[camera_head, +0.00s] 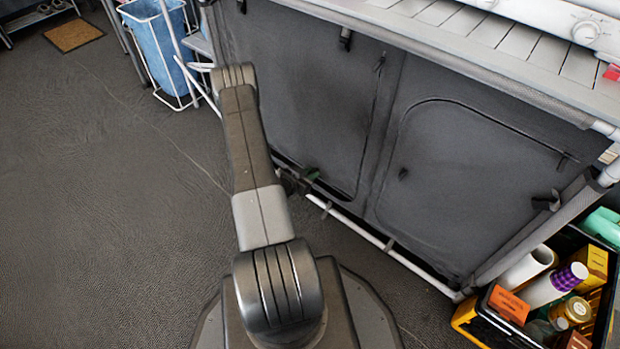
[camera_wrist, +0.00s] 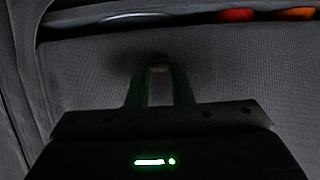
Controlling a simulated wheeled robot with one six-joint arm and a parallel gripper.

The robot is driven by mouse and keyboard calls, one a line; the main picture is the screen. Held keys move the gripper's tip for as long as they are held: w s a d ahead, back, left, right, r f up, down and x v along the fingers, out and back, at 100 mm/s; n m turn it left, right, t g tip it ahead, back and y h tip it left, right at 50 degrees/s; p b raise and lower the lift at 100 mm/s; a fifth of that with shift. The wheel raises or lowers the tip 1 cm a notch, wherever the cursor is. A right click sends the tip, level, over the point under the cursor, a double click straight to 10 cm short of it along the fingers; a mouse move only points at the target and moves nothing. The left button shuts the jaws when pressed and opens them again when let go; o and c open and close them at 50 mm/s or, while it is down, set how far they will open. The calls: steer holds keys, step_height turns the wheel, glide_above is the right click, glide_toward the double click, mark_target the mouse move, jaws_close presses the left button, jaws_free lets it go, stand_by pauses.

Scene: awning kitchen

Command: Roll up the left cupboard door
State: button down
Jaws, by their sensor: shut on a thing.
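The left cupboard door (camera_head: 310,100) is a dark grey fabric panel with a curved seam, hanging down the cupboard front in the head view. In the wrist view the grey fabric (camera_wrist: 235,75) fills the area ahead of my gripper. My gripper (camera_head: 311,174) is low at the front of this door, partly hidden behind my arm. In the wrist view its green fingers (camera_wrist: 160,75) are close together and shut on a small part of the door, dark around the tips. A narrow dark gap along the fabric's edge shows a red item (camera_wrist: 235,14) and an orange item (camera_wrist: 298,13).
The right door (camera_head: 460,180) hangs flat beside it. A white pipe (camera_head: 385,240) runs along the cupboard's base. A crate of goods (camera_head: 465,318) stands at the lower right. A blue bin (camera_head: 158,45) stands at the upper left; the left floor is clear.

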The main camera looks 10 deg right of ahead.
step_height(320, 180, up, 52)
steer(key=p, duration=2.7)
steer(key=shift+r, duration=0.25)
steer(key=shift+w+r, duration=0.1)
steer(key=shift+r, duration=0.05)
steer(key=c, duration=1.3)
jaws_free()
steer(key=v, duration=1.3)
steer(key=shift+s+a+p, duration=0.25)
steer(key=shift+s+p, duration=0.05)
steer(key=shift+s, duration=0.05)
